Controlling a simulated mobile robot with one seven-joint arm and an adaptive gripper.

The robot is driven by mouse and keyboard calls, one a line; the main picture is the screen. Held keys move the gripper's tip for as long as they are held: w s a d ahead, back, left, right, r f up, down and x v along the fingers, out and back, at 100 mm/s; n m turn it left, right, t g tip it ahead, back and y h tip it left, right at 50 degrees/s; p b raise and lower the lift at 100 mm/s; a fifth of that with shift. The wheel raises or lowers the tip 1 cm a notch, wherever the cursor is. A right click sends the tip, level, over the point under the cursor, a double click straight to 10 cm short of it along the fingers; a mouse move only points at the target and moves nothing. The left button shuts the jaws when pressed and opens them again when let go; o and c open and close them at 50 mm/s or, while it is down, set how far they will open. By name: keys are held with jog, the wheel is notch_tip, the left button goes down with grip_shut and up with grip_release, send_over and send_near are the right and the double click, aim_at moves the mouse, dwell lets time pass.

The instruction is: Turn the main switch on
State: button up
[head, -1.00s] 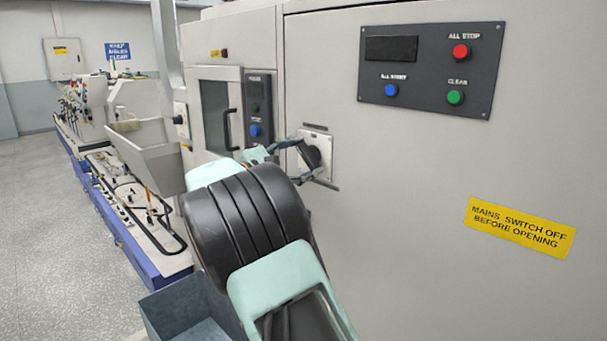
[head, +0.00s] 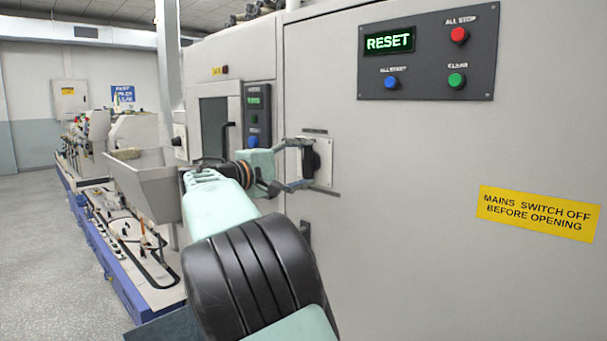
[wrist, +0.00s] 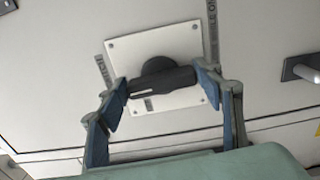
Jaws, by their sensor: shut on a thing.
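The main switch is a black rotary handle (wrist: 158,82) on a white square plate (wrist: 123,55), fixed to the grey cabinet front. In the head view the switch (head: 312,161) sits left of the yellow label, and its handle stands about upright. My gripper (head: 300,164) reaches it from the left with its fingers around the handle. In the wrist view my gripper (wrist: 160,88) has one finger at each end of the handle and is shut on it. The fingers cover the handle's ends.
A control panel (head: 427,80) above right has a lit display reading RESET and several coloured buttons. A smaller panel (head: 257,115) left of the switch is also lit. A yellow label (head: 538,213) is on the cabinet. A handle (wrist: 305,70) sticks out at the wrist view's right.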

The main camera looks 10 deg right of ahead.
jog(key=shift+m, duration=0.4)
jog(key=o, duration=1.2)
jog(key=shift+c, duration=0.2)
jog(key=v, duration=1.2)
